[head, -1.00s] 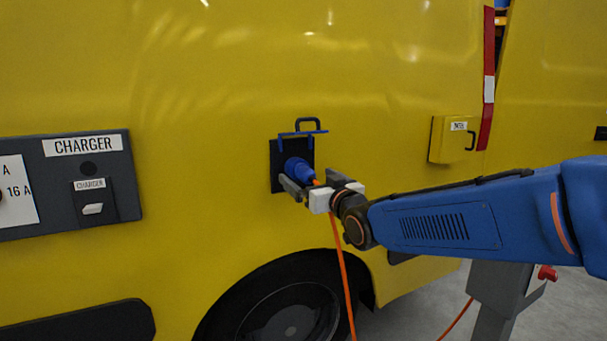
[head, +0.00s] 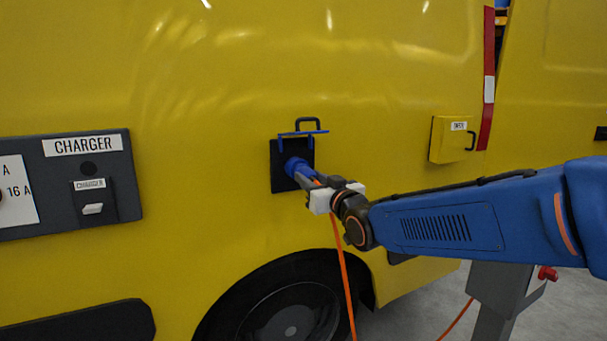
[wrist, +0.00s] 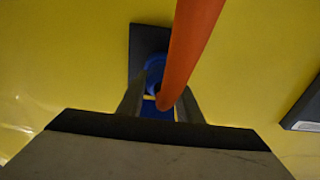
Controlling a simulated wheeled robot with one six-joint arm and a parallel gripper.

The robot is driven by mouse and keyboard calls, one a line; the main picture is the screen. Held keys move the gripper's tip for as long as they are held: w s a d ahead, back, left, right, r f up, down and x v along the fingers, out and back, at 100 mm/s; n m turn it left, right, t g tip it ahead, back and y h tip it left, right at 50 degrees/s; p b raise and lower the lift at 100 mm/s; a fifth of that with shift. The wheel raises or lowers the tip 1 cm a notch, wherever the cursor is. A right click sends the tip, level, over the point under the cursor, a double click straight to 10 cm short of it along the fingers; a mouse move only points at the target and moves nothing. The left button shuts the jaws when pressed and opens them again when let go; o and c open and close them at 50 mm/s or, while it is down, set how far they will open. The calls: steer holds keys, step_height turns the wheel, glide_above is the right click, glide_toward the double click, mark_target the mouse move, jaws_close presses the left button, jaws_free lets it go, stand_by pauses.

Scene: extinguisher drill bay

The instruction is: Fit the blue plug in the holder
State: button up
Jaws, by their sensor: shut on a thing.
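The blue plug (head: 298,168) sits at a dark square socket plate (head: 281,181) on the yellow vehicle side; how deep it is in cannot be told. An orange cable (head: 344,272) hangs from its back end. My gripper (head: 311,179) is shut on the plug from its cable side. A blue hinged cover with a handle (head: 308,126) stands open above the socket. In the wrist view the plug (wrist: 154,66) shows between my fingers (wrist: 160,95), partly hidden by the orange cable (wrist: 190,45), with the dark plate (wrist: 146,38) behind it.
A grey charger panel (head: 110,180) with a small switch (head: 92,208) is at the left. A small yellow box with a handle (head: 448,140) is at the right. A wheel (head: 290,312) lies below the socket. A grey post with a red knob (head: 547,273) stands lower right.

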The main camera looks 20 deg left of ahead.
steer(key=shift+v, duration=2.15)
steer(key=shift+d, duration=0.1)
steer(key=v, duration=0.3)
steer(key=shift+s+d, duration=0.25)
steer(key=shift+d, duration=0.05)
steer(key=shift+s+a, duration=0.1)
stand_by(1.4)
